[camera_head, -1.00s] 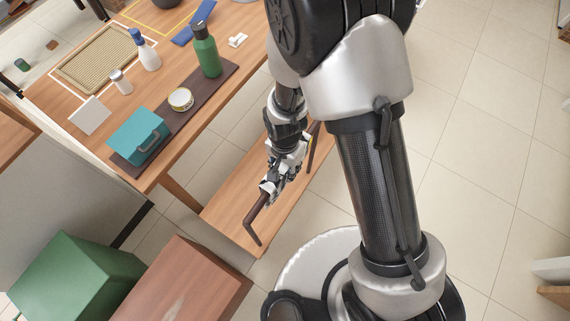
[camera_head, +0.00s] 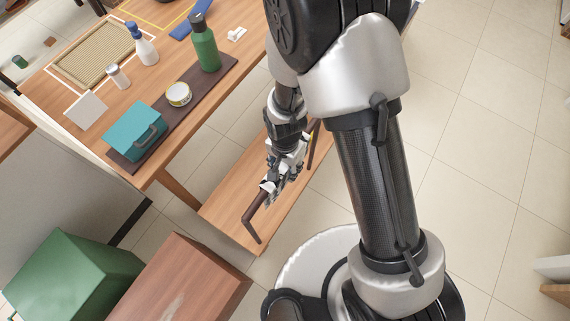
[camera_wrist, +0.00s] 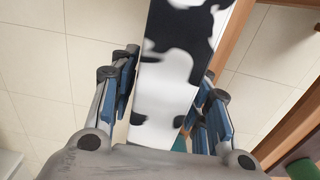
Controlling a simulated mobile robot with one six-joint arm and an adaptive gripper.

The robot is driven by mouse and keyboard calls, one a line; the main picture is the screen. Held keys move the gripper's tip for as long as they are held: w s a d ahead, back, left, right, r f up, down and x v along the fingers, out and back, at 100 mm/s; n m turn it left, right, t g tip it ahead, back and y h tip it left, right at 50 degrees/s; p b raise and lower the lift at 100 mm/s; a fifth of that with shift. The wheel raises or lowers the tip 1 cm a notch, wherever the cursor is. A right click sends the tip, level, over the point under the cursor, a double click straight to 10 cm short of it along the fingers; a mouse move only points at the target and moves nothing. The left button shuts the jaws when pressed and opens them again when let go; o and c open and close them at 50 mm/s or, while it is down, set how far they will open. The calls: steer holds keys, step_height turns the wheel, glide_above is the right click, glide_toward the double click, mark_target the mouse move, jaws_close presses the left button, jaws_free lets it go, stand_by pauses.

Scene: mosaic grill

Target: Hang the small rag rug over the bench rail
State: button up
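A black-and-white patched cloth, seemingly the rag rug (camera_wrist: 172,70), fills the gap between my gripper's fingers in the wrist view. My gripper (camera_wrist: 166,85) has its fingers wide apart, one on each side of the cloth. I cannot tell whether they touch its edges. In the head view, my gripper (camera_head: 272,187) is low at the brown bench rail (camera_head: 252,216), above the wooden bench (camera_head: 233,226). Small white patches show by the gripper there, but the rug is not clear. My gripper hides the middle of the rail.
A wooden table (camera_head: 188,143) stands at left with a teal box (camera_head: 135,130), a tin (camera_head: 178,94), a green bottle (camera_head: 205,47) and other things. A green box (camera_head: 70,275) and a brown box (camera_head: 180,280) stand in front. Tiled floor (camera_head: 490,150) is open at right.

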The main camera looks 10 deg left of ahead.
steer(key=shift+o, duration=1.4)
steer(key=shift+r, duration=0.1)
step_height(320, 180, up, 12)
steer(key=shift+f, duration=0.1)
